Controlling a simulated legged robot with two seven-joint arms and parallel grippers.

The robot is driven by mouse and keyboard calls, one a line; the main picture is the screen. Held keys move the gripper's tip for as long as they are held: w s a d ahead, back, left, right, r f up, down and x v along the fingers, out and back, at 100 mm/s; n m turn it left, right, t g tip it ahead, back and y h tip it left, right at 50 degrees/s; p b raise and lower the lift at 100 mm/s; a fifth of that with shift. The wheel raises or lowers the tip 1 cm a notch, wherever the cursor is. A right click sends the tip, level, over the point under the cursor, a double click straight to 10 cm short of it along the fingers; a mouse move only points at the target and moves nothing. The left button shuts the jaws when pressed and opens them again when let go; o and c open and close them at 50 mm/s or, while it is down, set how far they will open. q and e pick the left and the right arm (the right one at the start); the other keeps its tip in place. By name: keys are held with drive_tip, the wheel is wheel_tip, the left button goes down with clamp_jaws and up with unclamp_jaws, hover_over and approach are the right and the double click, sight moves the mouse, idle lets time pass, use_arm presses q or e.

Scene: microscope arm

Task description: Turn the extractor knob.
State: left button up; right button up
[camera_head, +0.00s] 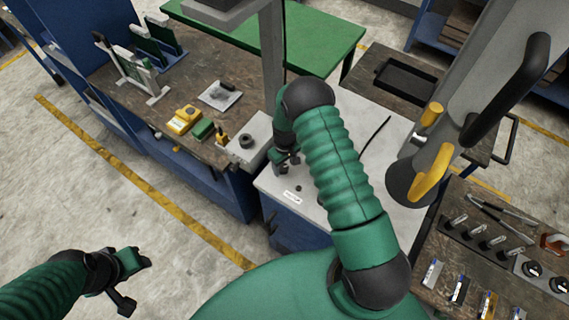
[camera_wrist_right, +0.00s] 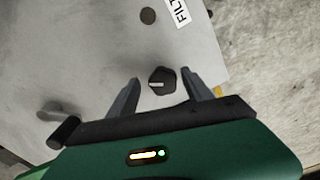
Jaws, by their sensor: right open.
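The knob (camera_wrist_right: 162,81), dark with a white pointer line, stands on the light grey top of a blue cabinet (camera_head: 345,150). In the right wrist view it lies between the two separated fingers of my right gripper (camera_wrist_right: 161,86), closer to the right finger. I cannot tell whether the fingers touch it. In the head view my right gripper (camera_head: 287,160) is low over the cabinet top and hides the knob. My left gripper (camera_head: 130,279) is open and empty, over the floor at the lower left.
A white label (camera_head: 292,196) and a small dark round part (camera_wrist_right: 148,16) are near the knob. A grey box with a black knob (camera_head: 247,141) stands left of my right gripper. A grey column with yellow handles (camera_head: 431,173) rises at right. Tools lie on the bench (camera_head: 452,255).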

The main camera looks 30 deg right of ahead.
drive_tip(key=shift+s+a+r, duration=0.1)
drive_tip(key=shift+c, duration=0.5)
drive_tip(key=shift+a, duration=0.15)
drive_tip(key=c, duration=0.5)
clamp_jaws()
use_arm(q)
drive_tip(key=shift+s+a, duration=0.15)
drive_tip(key=shift+a, duration=0.05)
drive_tip(key=shift+f, duration=0.15)
